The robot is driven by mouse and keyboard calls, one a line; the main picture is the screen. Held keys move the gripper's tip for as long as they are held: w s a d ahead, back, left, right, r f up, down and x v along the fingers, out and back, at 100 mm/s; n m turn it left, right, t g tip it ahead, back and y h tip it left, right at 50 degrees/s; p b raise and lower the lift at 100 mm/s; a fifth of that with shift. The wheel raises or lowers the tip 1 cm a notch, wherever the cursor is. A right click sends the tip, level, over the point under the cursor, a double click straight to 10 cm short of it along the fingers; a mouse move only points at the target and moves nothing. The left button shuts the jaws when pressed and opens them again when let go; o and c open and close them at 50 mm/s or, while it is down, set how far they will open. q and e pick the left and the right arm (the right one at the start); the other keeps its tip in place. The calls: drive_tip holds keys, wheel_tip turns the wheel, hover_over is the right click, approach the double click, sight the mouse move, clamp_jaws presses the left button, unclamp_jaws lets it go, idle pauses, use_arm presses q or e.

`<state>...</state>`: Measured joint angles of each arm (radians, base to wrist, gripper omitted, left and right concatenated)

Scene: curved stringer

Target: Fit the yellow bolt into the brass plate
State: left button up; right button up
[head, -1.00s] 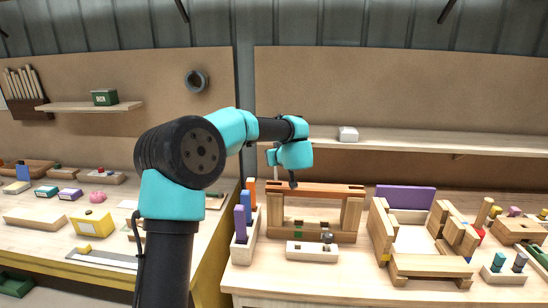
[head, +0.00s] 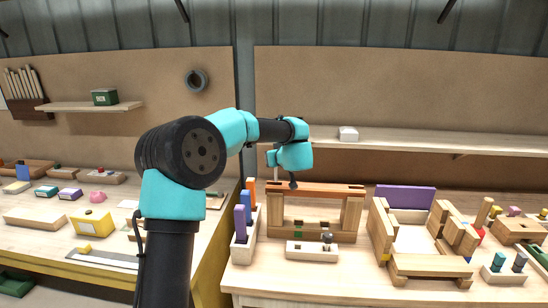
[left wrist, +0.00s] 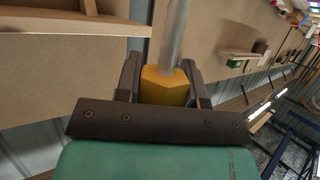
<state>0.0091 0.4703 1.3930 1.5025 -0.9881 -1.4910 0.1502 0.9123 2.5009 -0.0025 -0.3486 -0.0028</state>
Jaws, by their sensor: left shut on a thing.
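The yellow bolt (left wrist: 165,90) has a yellow faceted head and a grey shank that runs up out of the left wrist view. My left gripper (left wrist: 162,72) is shut on the head, one finger on each side. In the head view my left gripper (head: 293,184) is just above the left part of an orange-brown bar (head: 325,189) on top of a wooden frame. This bar may be the brass plate; I cannot tell for sure. The bolt cannot be made out in the head view, nor whether it touches the bar. My right gripper is not in view.
A pale tray with blue and purple blocks (head: 240,224) stands left of the frame. A pale block with holes (head: 310,252) lies in front. A wooden assembly (head: 388,240) and a purple board (head: 405,197) stand to the right. A shelf (head: 420,144) runs behind.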

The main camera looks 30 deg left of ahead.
sight(274, 182)
use_arm(q)
drive_tip(key=shift+f, duration=3.5)
drive_tip(key=o, duration=1.1)
drive_tip(key=v, duration=1.7)
drive_tip(key=shift+d, duration=0.3)
drive_tip(key=shift+s, duration=0.1)
